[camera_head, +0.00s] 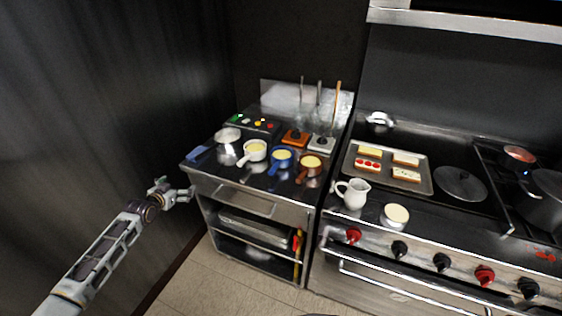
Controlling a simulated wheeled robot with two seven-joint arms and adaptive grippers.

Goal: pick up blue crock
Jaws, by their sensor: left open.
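The blue crock (281,158) is a small handled pot with yellowish contents. It stands on the steel counter between a white crock (254,150) and a brown crock (309,166), its handle toward the front edge. My left gripper (188,194) is open and empty, off the counter's left front corner and lower than the crocks, well apart from the blue crock. My right gripper is not in view.
A blue item (197,153) lies at the counter's left edge. Orange and white utensil holders stand behind the crocks. Right, on the stove, are a white pitcher (353,193), a filled cup (396,215) and a tray (387,180) of pastries. A dark wall stands left.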

